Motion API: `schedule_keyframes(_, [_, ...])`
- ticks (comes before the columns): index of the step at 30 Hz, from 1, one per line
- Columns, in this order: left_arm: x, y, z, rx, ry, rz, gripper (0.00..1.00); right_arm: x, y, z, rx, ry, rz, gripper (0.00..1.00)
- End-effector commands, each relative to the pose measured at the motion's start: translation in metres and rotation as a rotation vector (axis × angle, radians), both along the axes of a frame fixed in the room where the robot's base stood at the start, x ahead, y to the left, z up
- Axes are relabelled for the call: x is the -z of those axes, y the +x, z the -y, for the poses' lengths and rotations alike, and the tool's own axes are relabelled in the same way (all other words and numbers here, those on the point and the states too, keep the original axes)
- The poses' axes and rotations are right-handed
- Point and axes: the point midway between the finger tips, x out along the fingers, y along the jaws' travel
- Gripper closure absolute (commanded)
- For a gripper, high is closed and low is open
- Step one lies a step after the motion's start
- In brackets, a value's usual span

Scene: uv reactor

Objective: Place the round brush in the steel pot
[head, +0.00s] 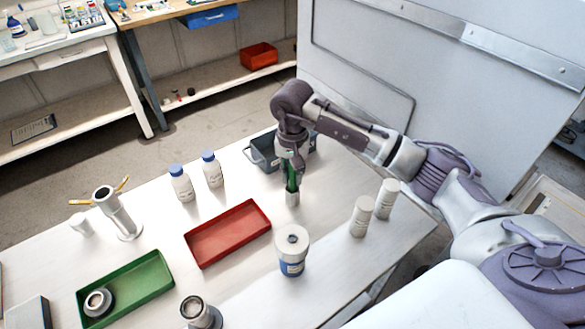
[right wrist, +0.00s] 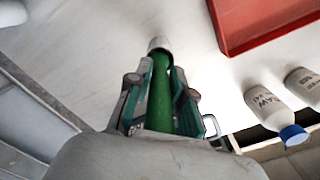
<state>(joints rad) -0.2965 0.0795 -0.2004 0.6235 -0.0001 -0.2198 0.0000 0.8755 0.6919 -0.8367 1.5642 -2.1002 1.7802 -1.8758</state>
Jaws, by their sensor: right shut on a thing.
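The round brush (head: 291,186) has a green handle and a pale, round end pointing down. My right gripper (head: 290,172) is shut on its green handle and holds it near the back middle of the white table. In the right wrist view the green handle (right wrist: 160,95) lies between the two fingers, and the pale end (right wrist: 160,44) sticks out past them. I cannot tell whether that end touches the table. A tall, open steel vessel (head: 120,218), which looks like the steel pot, stands far left, well apart from the brush. My left gripper is not in view.
A red tray (head: 240,205) lies left of the brush; a white-and-blue tub (head: 292,262) stands in front. Two blue-capped bottles (head: 181,187) stand behind the tray. A grey bin (head: 264,152) is behind my gripper. A green tray (head: 158,271) holds a round metal part. Two white bottles (head: 361,217) stand right.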

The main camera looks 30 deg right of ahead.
Motion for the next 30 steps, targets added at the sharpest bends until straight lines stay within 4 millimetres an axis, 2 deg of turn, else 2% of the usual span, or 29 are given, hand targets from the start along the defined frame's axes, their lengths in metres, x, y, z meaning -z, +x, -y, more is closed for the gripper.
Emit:
schedule_keyframes(1, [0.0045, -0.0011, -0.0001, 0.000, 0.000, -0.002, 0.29, 0.0070, -0.0002, -0.0002, 0.000, 0.001, -0.001, 1.00])
schedule_keyframes(6, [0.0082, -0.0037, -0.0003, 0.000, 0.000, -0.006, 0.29, 0.0148, -0.0001, -0.0003, 0.000, 0.001, 0.000, 1.00])
schedule_keyframes(17, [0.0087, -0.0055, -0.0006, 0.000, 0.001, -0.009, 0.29, 0.0165, 0.0000, -0.0002, -0.001, 0.000, 0.000, 1.00])
schedule_keyframes(18, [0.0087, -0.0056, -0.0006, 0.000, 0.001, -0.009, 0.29, 0.0166, 0.0000, -0.0002, -0.001, 0.000, 0.000, 0.74])
schedule_keyframes(22, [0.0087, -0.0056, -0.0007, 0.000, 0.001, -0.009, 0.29, 0.0166, 0.0000, -0.0002, -0.001, 0.001, -0.001, 0.52])
schedule_keyframes(23, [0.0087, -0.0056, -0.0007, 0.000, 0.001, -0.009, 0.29, 0.0166, 0.0000, -0.0002, -0.001, 0.000, 0.000, 0.49])
schedule_keyframes(30, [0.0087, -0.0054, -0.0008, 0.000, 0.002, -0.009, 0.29, 0.0165, -0.0001, -0.0001, 0.000, 0.000, 0.000, 0.49])
